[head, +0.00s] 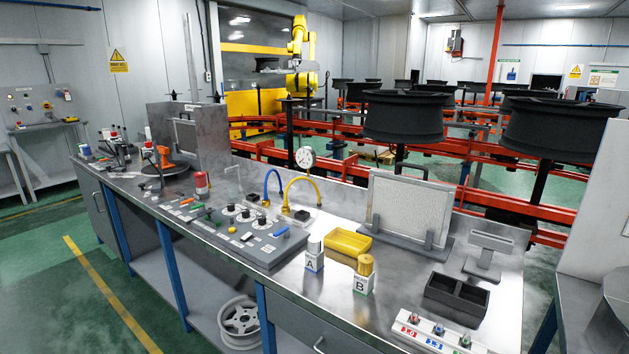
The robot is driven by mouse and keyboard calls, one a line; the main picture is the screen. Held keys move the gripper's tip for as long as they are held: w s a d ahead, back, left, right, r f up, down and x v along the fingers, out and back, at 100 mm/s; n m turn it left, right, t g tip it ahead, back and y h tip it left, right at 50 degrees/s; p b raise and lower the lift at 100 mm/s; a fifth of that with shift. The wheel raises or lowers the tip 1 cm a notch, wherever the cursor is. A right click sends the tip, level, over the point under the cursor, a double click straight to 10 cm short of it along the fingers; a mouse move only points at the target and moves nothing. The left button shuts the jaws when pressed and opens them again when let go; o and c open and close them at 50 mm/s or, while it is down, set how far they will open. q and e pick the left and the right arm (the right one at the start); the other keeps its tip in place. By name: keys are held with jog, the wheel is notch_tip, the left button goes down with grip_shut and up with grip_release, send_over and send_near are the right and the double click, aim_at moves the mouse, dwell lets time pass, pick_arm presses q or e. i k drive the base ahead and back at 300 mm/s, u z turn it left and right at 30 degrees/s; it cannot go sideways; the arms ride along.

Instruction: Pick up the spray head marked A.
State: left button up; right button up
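The spray head marked A (315,244) is a short silver-grey cylinder. It stands upright on a small white and blue block marked A (313,263), near the middle of the metal workbench (320,305). To its right and nearer the front, a brass-coloured spray head (365,265) stands on a white block marked B (360,285). Neither of my grippers is in view.
A yellow tray (349,243) lies just behind the two heads. A grey control panel (240,235) with knobs is to the left. Bare benchtop lies in front of the heads.

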aim_at(313, 263)
jog(key=u, duration=0.05)
jog(key=k, duration=1.15)
jog(key=z, duration=0.95)
jog(key=i, duration=1.45)
jog(key=u, duration=0.25)
